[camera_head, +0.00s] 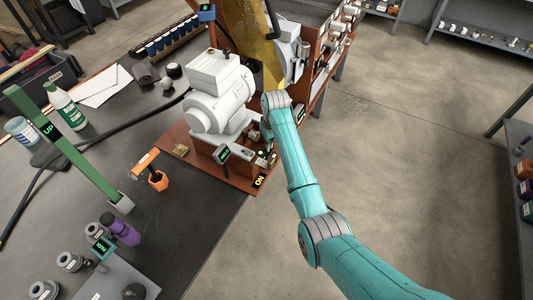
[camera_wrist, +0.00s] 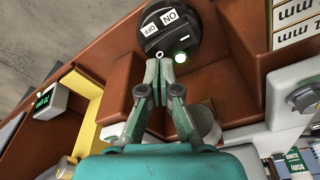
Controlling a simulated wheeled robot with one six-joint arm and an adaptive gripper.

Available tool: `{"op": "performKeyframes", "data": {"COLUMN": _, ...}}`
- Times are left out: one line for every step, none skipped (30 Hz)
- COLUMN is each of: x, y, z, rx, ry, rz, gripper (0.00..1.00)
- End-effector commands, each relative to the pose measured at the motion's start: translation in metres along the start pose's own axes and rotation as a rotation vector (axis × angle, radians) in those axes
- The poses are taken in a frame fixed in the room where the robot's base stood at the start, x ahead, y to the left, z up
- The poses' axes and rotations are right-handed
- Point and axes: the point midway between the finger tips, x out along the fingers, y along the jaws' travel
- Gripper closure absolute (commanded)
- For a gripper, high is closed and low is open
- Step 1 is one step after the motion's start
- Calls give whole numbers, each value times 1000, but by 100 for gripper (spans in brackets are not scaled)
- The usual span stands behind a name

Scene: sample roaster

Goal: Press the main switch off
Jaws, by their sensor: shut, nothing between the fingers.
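In the wrist view, the main switch is a round black disc (camera_wrist: 168,30) with white ON and OFF labels, set on a brown panel (camera_wrist: 210,85). The switch is too small and partly hidden there to make out.
In the wrist view, a small dark display (camera_wrist: 45,98) is at left and a grey cylinder (camera_wrist: 204,122) is right of my fingers.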

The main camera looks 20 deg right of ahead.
Motion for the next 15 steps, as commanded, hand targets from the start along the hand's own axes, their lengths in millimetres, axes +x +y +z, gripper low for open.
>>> {"op": "performKeyframes", "data": {"x": 0, "y": 0, "z": 0, "rx": 0, "ry": 0, "rz": 0, "gripper": 100}}
{"op": "performKeyframes", "data": {"x": 0, "y": 0, "z": 0, "rx": 0, "ry": 0, "rz": 0, "gripper": 100}}
{"op": "performKeyframes", "data": {"x": 0, "y": 0, "z": 0, "rx": 0, "ry": 0, "rz": 0, "gripper": 100}}
{"op": "performKeyframes", "data": {"x": 0, "y": 0, "z": 0, "rx": 0, "ry": 0, "rz": 0, "gripper": 100}}
{"op": "performKeyframes", "data": {"x": 0, "y": 0, "z": 0, "rx": 0, "ry": 0, "rz": 0, "gripper": 100}}
{"op": "performKeyframes", "data": {"x": 0, "y": 0, "z": 0, "rx": 0, "ry": 0, "rz": 0, "gripper": 100}}
{"op": "performKeyframes", "data": {"x": 0, "y": 0, "z": 0, "rx": 0, "ry": 0, "rz": 0, "gripper": 100}}
{"op": "performKeyframes", "data": {"x": 1, "y": 0, "z": 0, "rx": 0, "ry": 0, "rz": 0, "gripper": 100}}
{"op": "performKeyframes", "data": {"x": 1, "y": 0, "z": 0, "rx": 0, "ry": 0, "rz": 0, "gripper": 100}}
{"op": "performKeyframes", "data": {"x": 2, "y": 0, "z": 0, "rx": 0, "ry": -1, "rz": 0, "gripper": 100}}
{"op": "performKeyframes", "data": {"x": 2, "y": 0, "z": 0, "rx": 0, "ry": -1, "rz": 0, "gripper": 100}}
{"op": "performKeyframes", "data": {"x": 2, "y": 0, "z": 0, "rx": 0, "ry": -1, "rz": 0, "gripper": 100}}
{"op": "performKeyframes", "data": {"x": 3, "y": 0, "z": 0, "rx": 0, "ry": -1, "rz": 0, "gripper": 100}}
{"op": "performKeyframes", "data": {"x": 3, "y": 0, "z": 1, "rx": 0, "ry": -1, "rz": 0, "gripper": 100}}
{"op": "performKeyframes", "data": {"x": 4, "y": 0, "z": 1, "rx": 0, "ry": -1, "rz": 0, "gripper": 100}}
